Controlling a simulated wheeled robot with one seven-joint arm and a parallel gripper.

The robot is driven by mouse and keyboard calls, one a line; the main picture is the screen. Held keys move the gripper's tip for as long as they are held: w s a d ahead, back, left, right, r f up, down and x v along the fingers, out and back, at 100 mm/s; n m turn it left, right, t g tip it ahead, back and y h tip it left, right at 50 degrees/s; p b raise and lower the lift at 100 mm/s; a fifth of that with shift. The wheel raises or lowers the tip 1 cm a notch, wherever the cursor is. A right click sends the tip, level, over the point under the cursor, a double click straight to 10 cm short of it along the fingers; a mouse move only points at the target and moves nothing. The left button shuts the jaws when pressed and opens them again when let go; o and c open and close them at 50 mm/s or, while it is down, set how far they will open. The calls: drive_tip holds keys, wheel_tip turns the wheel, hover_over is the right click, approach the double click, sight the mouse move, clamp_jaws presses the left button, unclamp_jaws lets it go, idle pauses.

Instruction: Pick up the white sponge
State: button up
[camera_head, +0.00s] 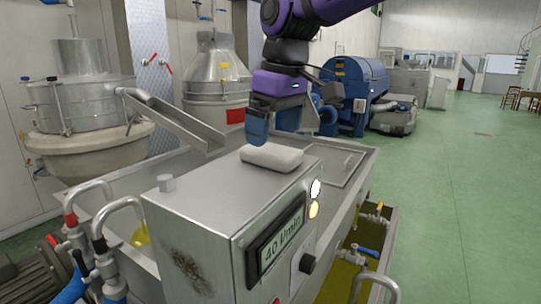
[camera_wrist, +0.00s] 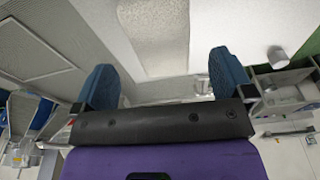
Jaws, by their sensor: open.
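The white sponge (camera_head: 271,157) is a pale rounded block lying flat on top of the steel control box (camera_head: 206,205) in the head view. My gripper (camera_head: 291,130) is just above and behind the sponge, with its blue fingers apart and pointing down. In the wrist view the sponge (camera_wrist: 153,38) is a pale strip ahead of my gripper (camera_wrist: 165,78), in line with the space between the two blue fingers. Nothing is held. I cannot tell exactly how high the fingertips are above the sponge.
A steel chute (camera_head: 178,122) and tanks stand behind. Pipes with valves (camera_head: 98,205) are at the left. Green floor (camera_head: 460,190) is clear at right.

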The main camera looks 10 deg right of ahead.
sight(271, 148)
drive_tip(key=shift+w+a+f, duration=0.15)
drive_tip(key=shift+a+f, duration=0.05)
drive_tip(key=shift+f, duration=0.95)
drive_tip(key=shift+w+a+f, duration=0.15)
drive_tip(key=shift+f, duration=0.95)
drive_tip(key=c, duration=1)
drive_tip(key=shift+r, duration=0.1)
drive_tip(key=shift+r, duration=0.75)
wheel_tip(271, 148, up, 2)
drive_tip(key=shift+r, duration=0.1)
drive_tip(key=s+d, duration=0.2)
drive_tip(key=s, duration=0.5)
drive_tip(key=s+d+r, duration=0.1)
drive_tip(key=s+d, duration=0.2)
drive_tip(key=s, duration=0.5)
drive_tip(key=shift+d, duration=0.2)
